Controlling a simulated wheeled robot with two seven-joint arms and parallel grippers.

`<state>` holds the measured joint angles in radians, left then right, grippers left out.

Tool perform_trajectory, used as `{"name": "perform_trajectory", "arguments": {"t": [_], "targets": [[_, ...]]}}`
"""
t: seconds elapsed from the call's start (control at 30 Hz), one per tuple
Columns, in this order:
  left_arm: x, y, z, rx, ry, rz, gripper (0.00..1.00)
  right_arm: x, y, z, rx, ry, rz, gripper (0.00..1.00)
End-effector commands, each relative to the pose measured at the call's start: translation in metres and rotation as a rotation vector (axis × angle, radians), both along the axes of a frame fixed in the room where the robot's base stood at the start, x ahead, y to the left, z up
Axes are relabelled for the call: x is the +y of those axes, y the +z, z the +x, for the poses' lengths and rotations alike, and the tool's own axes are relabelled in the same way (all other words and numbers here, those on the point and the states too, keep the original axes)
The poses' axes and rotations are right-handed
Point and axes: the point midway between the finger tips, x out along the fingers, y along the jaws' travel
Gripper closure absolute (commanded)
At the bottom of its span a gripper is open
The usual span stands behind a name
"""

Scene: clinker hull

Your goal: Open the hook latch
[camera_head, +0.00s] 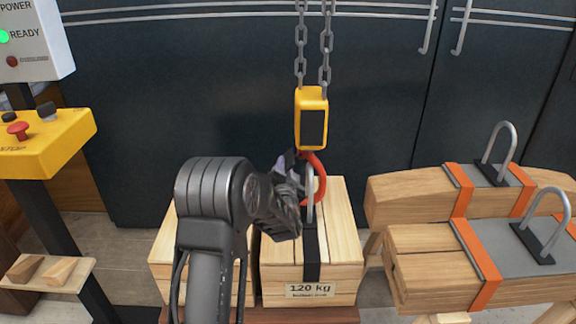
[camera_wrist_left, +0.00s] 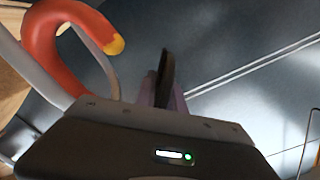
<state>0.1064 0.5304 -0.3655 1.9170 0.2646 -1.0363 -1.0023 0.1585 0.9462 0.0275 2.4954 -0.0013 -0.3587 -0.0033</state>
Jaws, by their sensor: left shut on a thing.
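The red hook (camera_head: 318,178) hangs under a yellow hoist block (camera_head: 312,116) on two chains. In the left wrist view the hook (camera_wrist_left: 52,40) shows its curve and its yellow tip (camera_wrist_left: 115,46). A thin dark plate, which looks like the hook latch (camera_wrist_left: 167,70), stands between the fingers of my left gripper (camera_wrist_left: 164,92). In the head view my left gripper (camera_head: 291,168) is at the hook's left side, shut; its fingers hide part of the hook and the latch. The latch's pivot is not visible. My right gripper is not in view.
A grey lifting loop (camera_head: 310,200) rises from the strapped 120 kg crate (camera_head: 340,255) at the hook. Timber bundles with orange straps and metal loops (camera_head: 515,140) stand at the right. A yellow control box (camera_head: 60,140) with a red button stands at the left.

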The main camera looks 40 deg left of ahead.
Motion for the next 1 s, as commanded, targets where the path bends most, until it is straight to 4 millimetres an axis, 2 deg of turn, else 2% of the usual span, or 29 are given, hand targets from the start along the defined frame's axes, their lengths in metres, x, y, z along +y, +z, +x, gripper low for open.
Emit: {"name": "perform_trajectory", "arguments": {"t": [0.03,0.57,1.0], "targets": [[0.002,0.010,0.000,0.018,0.000,0.039,1.00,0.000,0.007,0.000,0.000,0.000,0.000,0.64],[0.011,0.042,-0.007,0.321,-0.002,0.442,1.00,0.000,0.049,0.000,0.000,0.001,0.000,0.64],[0.009,0.068,-0.005,0.566,-0.003,0.768,1.00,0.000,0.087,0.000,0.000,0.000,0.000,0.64]]}}
